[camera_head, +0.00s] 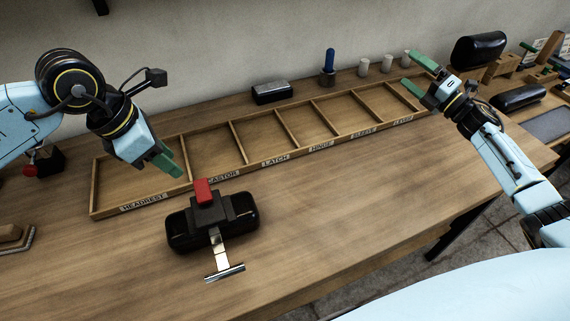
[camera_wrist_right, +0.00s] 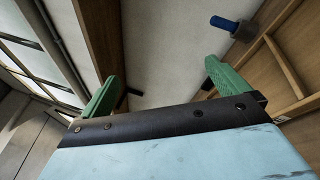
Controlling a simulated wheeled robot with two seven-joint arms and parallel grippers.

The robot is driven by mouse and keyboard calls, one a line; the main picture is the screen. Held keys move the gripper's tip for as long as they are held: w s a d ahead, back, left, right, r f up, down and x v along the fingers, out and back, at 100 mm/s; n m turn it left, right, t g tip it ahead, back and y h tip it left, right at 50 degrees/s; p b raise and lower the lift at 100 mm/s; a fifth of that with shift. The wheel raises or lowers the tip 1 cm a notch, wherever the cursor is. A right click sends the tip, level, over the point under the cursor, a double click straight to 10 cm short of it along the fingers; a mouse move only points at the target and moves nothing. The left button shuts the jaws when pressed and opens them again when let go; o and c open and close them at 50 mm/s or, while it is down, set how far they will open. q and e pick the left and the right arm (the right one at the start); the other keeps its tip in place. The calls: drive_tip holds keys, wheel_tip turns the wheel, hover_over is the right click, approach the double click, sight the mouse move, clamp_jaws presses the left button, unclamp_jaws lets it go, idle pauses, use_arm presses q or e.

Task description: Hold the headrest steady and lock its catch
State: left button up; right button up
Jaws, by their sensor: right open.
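The black padded headrest (camera_head: 182,231) lies on the wooden table in front of the divided tray. A dark bracket sits on top of it with a red catch (camera_head: 203,191) at the far side. A metal bar with a crosspiece (camera_head: 222,272) sticks out toward the front. My left gripper (camera_head: 170,163) hangs above the tray's left part, behind and left of the headrest, apart from it; its finger gap cannot be made out. My right gripper (camera_head: 417,73) is far to the right, above the tray's right end. In the right wrist view its green fingers (camera_wrist_right: 160,90) are apart and empty.
The wooden tray (camera_head: 91,190) has several empty labelled compartments. Behind it stand a black box (camera_head: 272,92), a blue-handled tool (camera_head: 328,62) and white cups (camera_head: 363,66). Black cushions (camera_head: 478,49) lie at the right. Table right of the headrest is clear.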

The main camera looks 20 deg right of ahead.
drive_tip(key=w+a+n+g+y, duration=0.2)
drive_tip(key=a+n+g+y, duration=0.5)
drive_tip(key=a, duration=0.9)
drive_tip(key=n+g+h, duration=0.8)
drive_tip(key=n+g, duration=0.4)
drive_tip(key=n, duration=0.8)
approach(248, 202)
drive_tip(key=x, duration=1.3)
drive_tip(key=shift+r, duration=0.1)
drive_tip(key=c, duration=1.5)
